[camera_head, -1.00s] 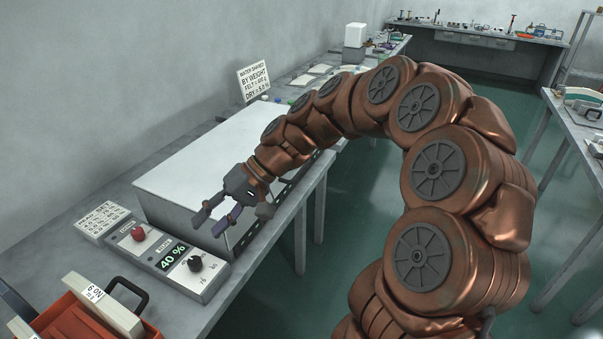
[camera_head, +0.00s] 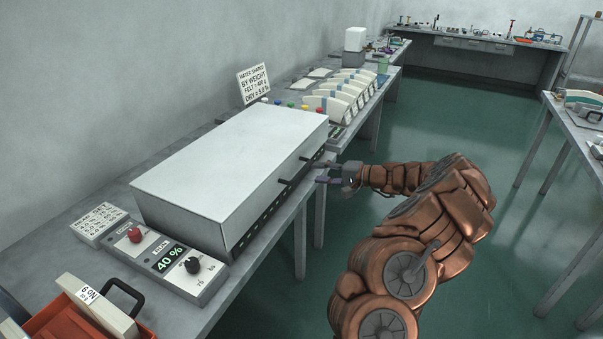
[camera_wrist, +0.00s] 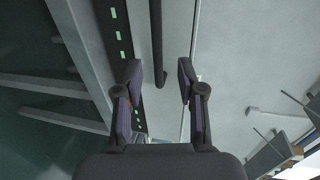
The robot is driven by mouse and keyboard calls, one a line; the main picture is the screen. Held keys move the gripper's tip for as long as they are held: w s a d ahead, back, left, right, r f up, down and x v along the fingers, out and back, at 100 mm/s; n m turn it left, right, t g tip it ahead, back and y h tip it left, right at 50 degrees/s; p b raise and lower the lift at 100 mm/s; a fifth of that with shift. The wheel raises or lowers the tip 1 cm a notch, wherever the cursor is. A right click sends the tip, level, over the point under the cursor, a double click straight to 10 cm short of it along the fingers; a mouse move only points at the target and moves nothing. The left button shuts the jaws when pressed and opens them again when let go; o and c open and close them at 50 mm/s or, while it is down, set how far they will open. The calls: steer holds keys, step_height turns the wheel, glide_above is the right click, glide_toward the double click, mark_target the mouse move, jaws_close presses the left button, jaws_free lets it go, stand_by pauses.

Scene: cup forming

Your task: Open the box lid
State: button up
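A long box with a flat white lid (camera_head: 225,160) stands on the grey bench, and the lid lies flat and closed. A dark bar handle (camera_head: 296,170) sticks out from its front side near the right end. My gripper (camera_head: 320,171) is in front of that side, close to the handle's right end. In the wrist view my gripper (camera_wrist: 160,77) is open, with its two fingers apart.
A control panel (camera_head: 165,262) with a red button, a black knob and a 40 % display stands left of the box. An orange bin (camera_head: 75,325) is at lower left. Curved white pieces in a rack (camera_head: 345,95) stand beyond the box. The floor right of the bench is clear.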

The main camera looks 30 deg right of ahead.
mark_target(303, 171)
steer(key=p+x, duration=0.1)
steer(key=x, duration=0.6)
steer(key=shift+w+f+p, duration=0.2)
steer(key=shift+w+p, duration=0.1)
steer(key=shift+p, duration=0.1)
jaws_close()
stand_by(0.4)
